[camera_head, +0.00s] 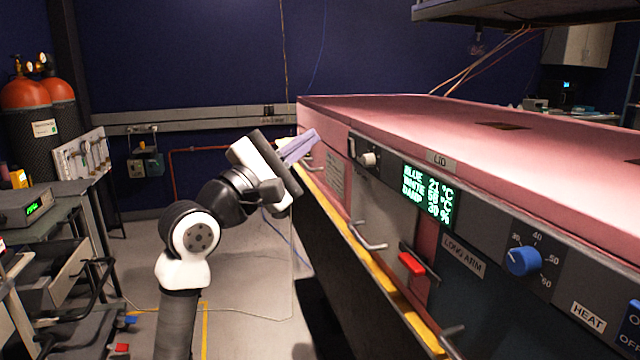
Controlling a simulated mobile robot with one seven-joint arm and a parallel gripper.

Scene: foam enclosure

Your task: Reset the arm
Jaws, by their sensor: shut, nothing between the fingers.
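My arm rises from the lower left of the head view in white and black links. My gripper (306,147) is at its end, with pale purple fingers pointing up and to the right. The fingers are shut with nothing between them. They overlap the left front corner of the pink foam enclosure (420,120) in the picture; I cannot tell whether they touch it.
The enclosure's front has a blue knob (522,261), a red-handled latch (411,264), a green display (427,195) and metal handles (368,236). A yellow ledge (372,262) runs below. Gas cylinders (27,95) and a cart (45,275) stand left. Floor (250,265) shows between.

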